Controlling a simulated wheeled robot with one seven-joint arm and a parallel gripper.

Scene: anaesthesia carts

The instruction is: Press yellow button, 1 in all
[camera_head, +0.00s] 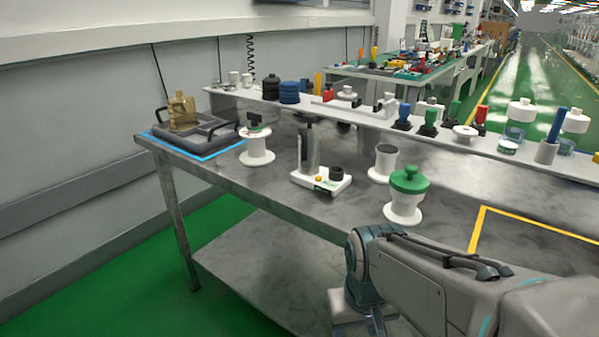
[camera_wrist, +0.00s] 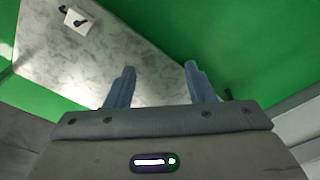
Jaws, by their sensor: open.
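A small yellow button (camera_head: 319,178) sits on the white base of a device (camera_head: 326,187) with a dark upright post and a black knob (camera_head: 336,173). The device stands on the grey table, left of the middle of the bench top. My arm reaches in from the lower right in the head view, in front of the table edge. My gripper (camera_wrist: 158,82) shows in the wrist view with its two fingers apart and nothing between them. Its fingertips point towards the green floor and a grey surface. The yellow button cannot be made out in the wrist view.
On the grey table (camera_head: 250,190) stand a white spool (camera_head: 257,150), a white cup (camera_head: 384,161) and a green-topped white container (camera_head: 406,190). A dark tray (camera_head: 208,138) lies at the left end. A raised shelf (camera_head: 360,117) with several items runs behind.

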